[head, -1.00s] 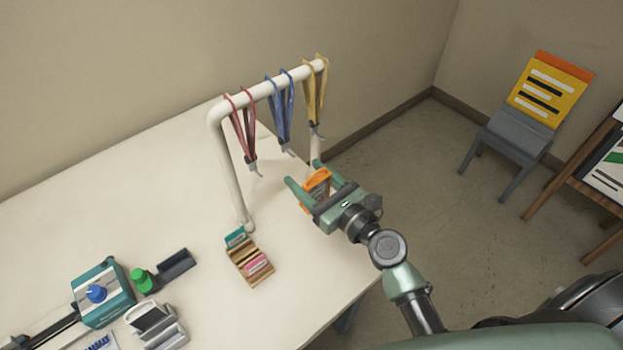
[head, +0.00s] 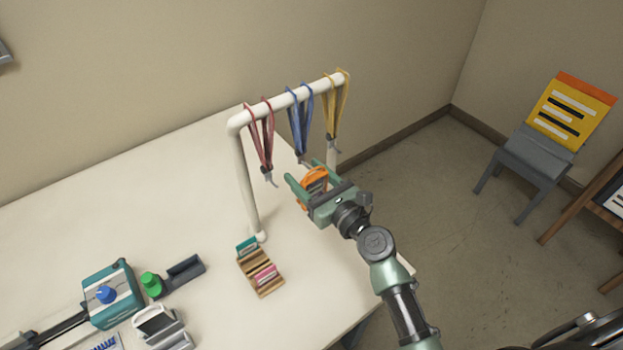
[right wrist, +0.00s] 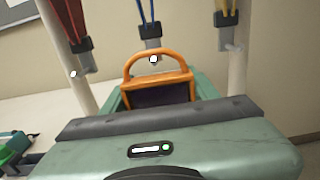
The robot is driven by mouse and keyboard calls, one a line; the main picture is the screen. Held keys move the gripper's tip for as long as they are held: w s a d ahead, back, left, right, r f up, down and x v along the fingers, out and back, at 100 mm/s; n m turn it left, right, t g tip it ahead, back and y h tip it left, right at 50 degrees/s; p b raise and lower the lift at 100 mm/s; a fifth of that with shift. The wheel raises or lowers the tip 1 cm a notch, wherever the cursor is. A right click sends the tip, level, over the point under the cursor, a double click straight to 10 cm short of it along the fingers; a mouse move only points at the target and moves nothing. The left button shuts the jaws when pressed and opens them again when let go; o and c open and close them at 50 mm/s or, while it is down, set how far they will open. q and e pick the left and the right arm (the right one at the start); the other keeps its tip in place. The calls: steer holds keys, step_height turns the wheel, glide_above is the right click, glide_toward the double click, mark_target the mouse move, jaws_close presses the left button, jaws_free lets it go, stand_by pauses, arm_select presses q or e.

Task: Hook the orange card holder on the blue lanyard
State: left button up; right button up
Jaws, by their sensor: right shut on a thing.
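The orange card holder (head: 314,178) is in my right gripper (head: 306,179), shut on it, close to the blue lanyard's lower end in the head view. In the right wrist view the orange card holder (right wrist: 160,80) stands upright with its arched loop on top. The blue lanyard (head: 301,125) hangs in the middle of the white rack. Its grey clip and hook show in the right wrist view (right wrist: 151,42), overlapping the top of the orange loop. I cannot tell whether hook and loop touch. My left gripper is not in view.
The red lanyard (head: 260,140) and the yellow lanyard (head: 335,108) hang on either side from the white rack (head: 243,170). A wooden card box (head: 262,275) stands on the white table (head: 130,215). A teal device (head: 110,295) is at lower left.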

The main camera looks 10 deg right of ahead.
steer(key=shift+f+x, duration=0.15)
steer(key=shift+x, duration=0.6)
steer(key=shift+f+x, duration=0.15)
steer(key=shift+x, duration=0.6)
steer(key=o, duration=1.4)
steer(key=shift+o, duration=0.2)
